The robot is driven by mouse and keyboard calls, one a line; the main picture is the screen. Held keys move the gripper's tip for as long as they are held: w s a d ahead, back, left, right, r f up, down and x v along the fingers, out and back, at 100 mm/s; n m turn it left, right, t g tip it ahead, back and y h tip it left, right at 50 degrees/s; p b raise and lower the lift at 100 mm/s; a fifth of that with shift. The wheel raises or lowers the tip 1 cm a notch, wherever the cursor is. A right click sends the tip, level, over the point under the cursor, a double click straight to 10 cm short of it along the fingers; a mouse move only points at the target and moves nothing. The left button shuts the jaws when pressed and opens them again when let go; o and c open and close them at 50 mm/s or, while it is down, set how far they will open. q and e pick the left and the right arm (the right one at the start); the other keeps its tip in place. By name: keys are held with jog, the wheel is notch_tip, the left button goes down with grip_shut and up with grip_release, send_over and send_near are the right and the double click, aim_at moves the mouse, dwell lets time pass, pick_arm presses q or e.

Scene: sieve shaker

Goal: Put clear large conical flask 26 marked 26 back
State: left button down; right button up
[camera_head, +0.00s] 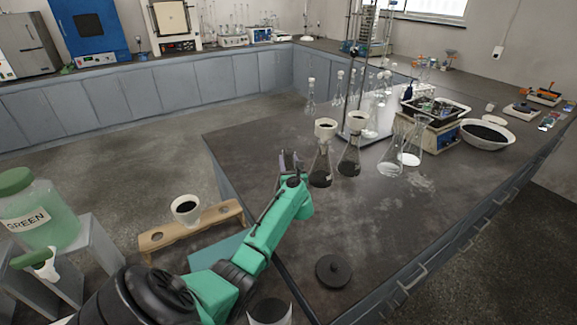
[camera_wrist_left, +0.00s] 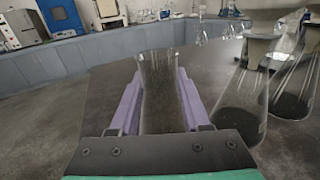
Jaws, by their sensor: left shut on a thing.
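My left gripper (camera_head: 290,162) is above the dark bench top, left of the row of flasks. In the left wrist view its purple fingers (camera_wrist_left: 158,100) are shut on a clear glass flask (camera_wrist_left: 160,82), which stands upright between them. Its number cannot be read, and it hardly shows in the head view. Two conical flasks with dark contents and pale funnels on top, a nearer one (camera_head: 320,170) and a farther one (camera_head: 349,162), stand just right of the gripper. Their glass also shows at the right of the left wrist view (camera_wrist_left: 242,100). My right gripper is not in view.
More clear flasks (camera_head: 391,160) stand farther right, near the sieve shaker (camera_head: 431,128) and a white bowl (camera_head: 487,143). A black round lid (camera_head: 333,270) lies near the front edge. A wooden rack (camera_head: 222,213) holds a funnel. The bench's right front is clear.

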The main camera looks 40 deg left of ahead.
pick_arm(q)
jog(key=shift+f, duration=0.3)
jog(key=c, duration=0.7)
grip_release()
jog(key=o, duration=0.4)
